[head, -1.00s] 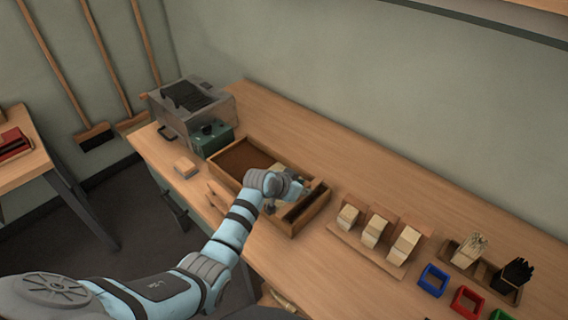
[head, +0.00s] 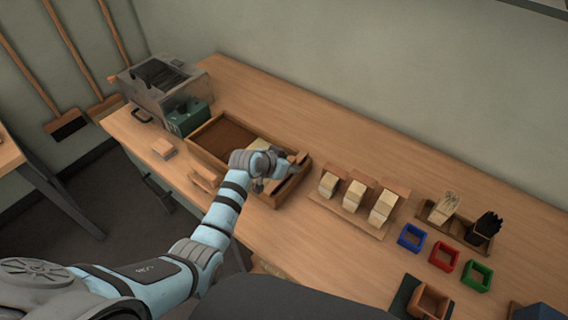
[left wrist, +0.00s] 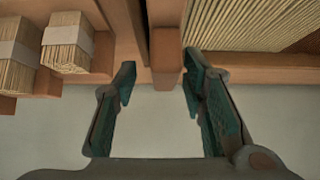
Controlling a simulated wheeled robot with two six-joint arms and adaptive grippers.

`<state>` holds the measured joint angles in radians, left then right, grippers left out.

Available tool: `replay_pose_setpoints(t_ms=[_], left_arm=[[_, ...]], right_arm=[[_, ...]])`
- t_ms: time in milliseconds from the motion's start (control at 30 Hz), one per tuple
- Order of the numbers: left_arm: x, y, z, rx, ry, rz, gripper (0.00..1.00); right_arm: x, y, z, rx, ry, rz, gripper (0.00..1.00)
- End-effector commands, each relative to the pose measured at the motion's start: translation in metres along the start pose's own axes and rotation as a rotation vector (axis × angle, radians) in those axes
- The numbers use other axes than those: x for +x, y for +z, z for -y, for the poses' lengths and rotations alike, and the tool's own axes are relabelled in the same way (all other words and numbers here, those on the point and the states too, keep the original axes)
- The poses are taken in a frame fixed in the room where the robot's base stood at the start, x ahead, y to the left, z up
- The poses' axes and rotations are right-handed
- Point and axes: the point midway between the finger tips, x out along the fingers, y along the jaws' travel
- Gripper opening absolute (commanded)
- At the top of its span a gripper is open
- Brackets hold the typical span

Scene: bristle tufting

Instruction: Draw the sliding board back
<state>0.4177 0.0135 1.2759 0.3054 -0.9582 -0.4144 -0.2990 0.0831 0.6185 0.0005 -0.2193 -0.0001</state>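A wooden tray (head: 193,149) lies on the bench, with a dark brown floor in its left part and pale bristles (head: 258,146) further right. My left gripper (head: 283,166) is over the tray's right part. In the left wrist view my left gripper (left wrist: 158,90) is open, its teal-padded fingers spread. A wooden upright piece (left wrist: 166,58), seemingly the sliding board's handle, shows ahead between the fingertips, with no grip on it visible. Pale bristles (left wrist: 255,22) lie behind a wooden bar to its right. My arm and gripper hide part of the board in the head view. My right gripper is not in view.
A rack (head: 347,229) of bristle bundles stands right of the tray. Blue (head: 411,237), red (head: 444,256) and green (head: 477,275) frames lie beyond. A machine (head: 155,88) stands left, and a small wooden block (head: 163,149) lies near the front edge.

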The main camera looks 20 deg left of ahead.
Motion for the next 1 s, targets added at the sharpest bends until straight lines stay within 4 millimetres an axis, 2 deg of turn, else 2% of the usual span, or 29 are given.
replay_pose_setpoints(t_ms=[133,300,400,500,1000], left_arm=[[-0.026,0.000,0.000,0.003,-0.002,-0.002,0.38],[-0.075,0.000,-0.001,0.004,-0.003,-0.001,0.38],[-0.097,0.000,-0.002,0.003,-0.002,0.000,0.38],[-0.110,0.000,-0.003,0.003,0.000,0.001,0.38],[-0.114,0.000,-0.003,0.002,0.000,0.001,0.38]], right_arm=[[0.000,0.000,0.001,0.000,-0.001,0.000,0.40],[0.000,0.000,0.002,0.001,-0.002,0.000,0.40],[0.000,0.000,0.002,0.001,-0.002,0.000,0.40],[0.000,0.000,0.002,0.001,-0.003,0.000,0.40],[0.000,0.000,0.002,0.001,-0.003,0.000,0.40]])
